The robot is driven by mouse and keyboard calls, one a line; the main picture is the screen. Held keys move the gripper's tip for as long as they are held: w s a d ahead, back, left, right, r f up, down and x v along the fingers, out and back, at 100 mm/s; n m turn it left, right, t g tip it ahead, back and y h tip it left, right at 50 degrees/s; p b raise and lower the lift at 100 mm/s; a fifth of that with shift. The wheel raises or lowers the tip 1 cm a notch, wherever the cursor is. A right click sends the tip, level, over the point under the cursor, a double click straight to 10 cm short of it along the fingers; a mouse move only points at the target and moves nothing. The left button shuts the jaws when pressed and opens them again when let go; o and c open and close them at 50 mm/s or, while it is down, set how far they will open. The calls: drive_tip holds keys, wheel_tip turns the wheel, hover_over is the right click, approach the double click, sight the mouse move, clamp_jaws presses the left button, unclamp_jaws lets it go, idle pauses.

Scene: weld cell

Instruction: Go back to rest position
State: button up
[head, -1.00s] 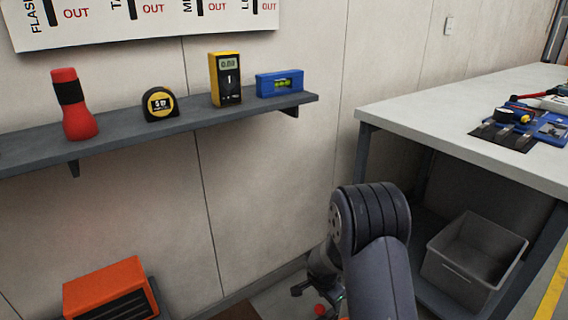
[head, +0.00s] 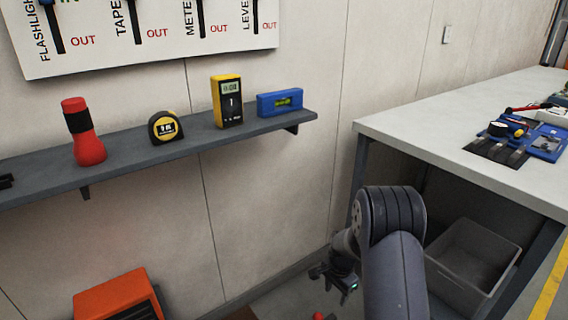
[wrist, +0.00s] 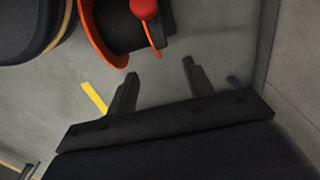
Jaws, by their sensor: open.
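My gripper (wrist: 160,80) is open and empty in the wrist view, its two dark fingers apart over the grey floor. In the head view my gripper (head: 330,280) hangs low, below the shelf and left of the workbench, small and partly hidden by my arm. It is apart from the shelf and everything on it.
A wall shelf (head: 130,165) holds a red flashlight (head: 88,150), tape measure (head: 165,127), yellow meter (head: 227,100) and blue level (head: 280,102). A workbench (head: 440,125) with tools and a grey bin (head: 465,265) stand right. An orange box (head: 112,295) is lower left. A black-and-orange object (wrist: 105,30) lies near the fingers.

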drive_tip(key=shift+r+p, duration=0.45)
drive_tip(key=shift+r, duration=2.25)
drive_tip(key=shift+d+r, duration=0.1)
